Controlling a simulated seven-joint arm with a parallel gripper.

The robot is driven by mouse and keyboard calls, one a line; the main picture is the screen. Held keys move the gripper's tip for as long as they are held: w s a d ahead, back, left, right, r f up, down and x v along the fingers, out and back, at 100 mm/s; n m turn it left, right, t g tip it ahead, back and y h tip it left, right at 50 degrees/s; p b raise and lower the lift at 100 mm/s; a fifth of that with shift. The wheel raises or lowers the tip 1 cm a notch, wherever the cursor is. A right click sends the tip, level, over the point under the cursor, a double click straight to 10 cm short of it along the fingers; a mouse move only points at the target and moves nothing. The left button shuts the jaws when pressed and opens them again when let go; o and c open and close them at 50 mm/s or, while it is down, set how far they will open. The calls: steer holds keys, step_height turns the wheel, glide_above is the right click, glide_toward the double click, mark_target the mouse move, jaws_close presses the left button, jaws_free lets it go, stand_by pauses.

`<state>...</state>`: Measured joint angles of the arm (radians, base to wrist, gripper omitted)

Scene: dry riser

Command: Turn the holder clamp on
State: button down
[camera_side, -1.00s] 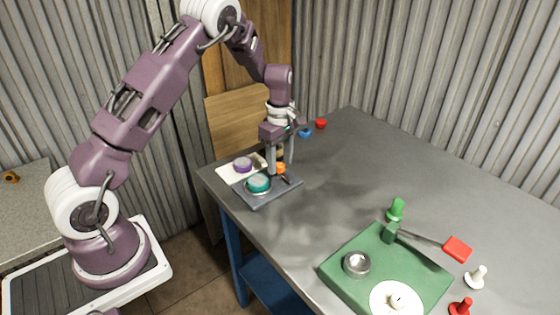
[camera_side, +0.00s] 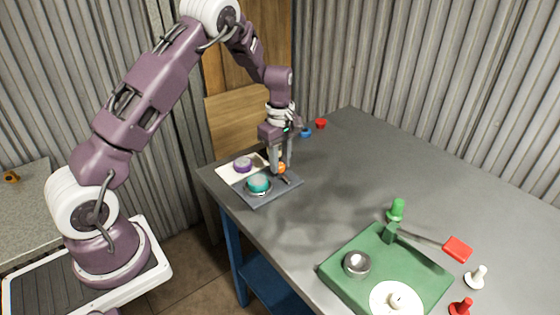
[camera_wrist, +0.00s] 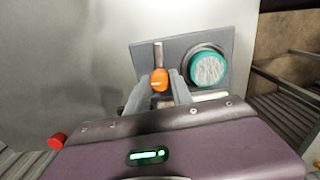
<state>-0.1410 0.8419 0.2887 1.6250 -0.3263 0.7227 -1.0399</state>
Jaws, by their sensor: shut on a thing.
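The holder clamp is a dark grey plate (camera_side: 262,198) on the near-left part of the table, with a teal-ringed round holder (camera_side: 258,184) and an orange knob (camera_side: 281,168) beside it. In the wrist view the plate (camera_wrist: 226,40), the teal ring with a pale rough disc inside (camera_wrist: 208,67) and the orange knob (camera_wrist: 159,80) all show. A short grey bar lies just beyond the knob. My gripper (camera_side: 281,169) points down at the knob; in the wrist view its fingers (camera_wrist: 158,88) are on both sides of the knob, shut on it.
A white plate with a purple knob (camera_side: 243,164) lies just behind the clamp. Blue (camera_side: 305,132) and red (camera_side: 321,123) pieces stand at the back. A green base (camera_side: 335,270) with a metal cup and white disc sits front right, near several coloured pegs. The table's middle is clear.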

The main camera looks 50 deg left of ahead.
mark_target(280, 164)
steer(key=m, duration=1.2)
steer(key=shift+m, duration=2.2)
steer(key=c, duration=1.1)
jaws_free()
steer(key=shift+r, duration=0.15)
step_height(280, 164, up, 7)
steer(key=shift+f, duration=0.1)
